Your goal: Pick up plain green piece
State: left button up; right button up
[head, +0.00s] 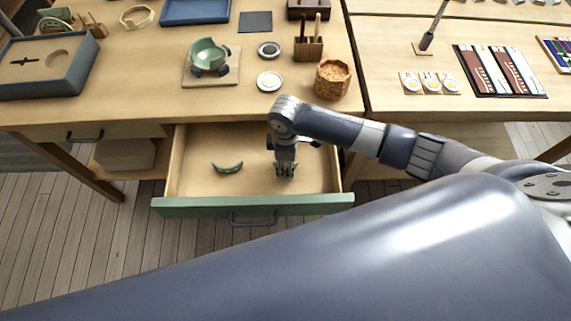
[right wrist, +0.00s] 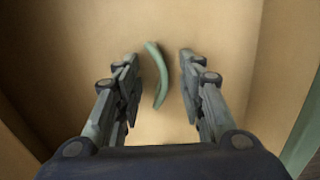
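My right gripper (head: 285,171) points down into the open drawer (head: 190,206), right of its middle. In the right wrist view my right gripper (right wrist: 160,95) is open, its two fingers apart. A slim, curved, plain green piece (right wrist: 158,75) lies on the drawer floor, in the gap between the fingers, apart from both. In the head view a curved dark green piece (head: 228,167) lies left of the gripper. I cannot tell whether both views show the same piece. My left gripper is out of view.
On the table above the drawer, a green bowl (head: 208,54) stands on a board, with small dishes (head: 269,81) and a cork-coloured pot (head: 333,79) to its right. The drawer's left floor is mostly bare.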

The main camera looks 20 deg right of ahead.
jog(key=c, duration=0.7)
grip_shut()
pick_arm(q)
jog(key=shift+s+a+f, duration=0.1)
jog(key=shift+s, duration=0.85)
pick_arm(e)
jog(key=shift+r, duration=0.15)
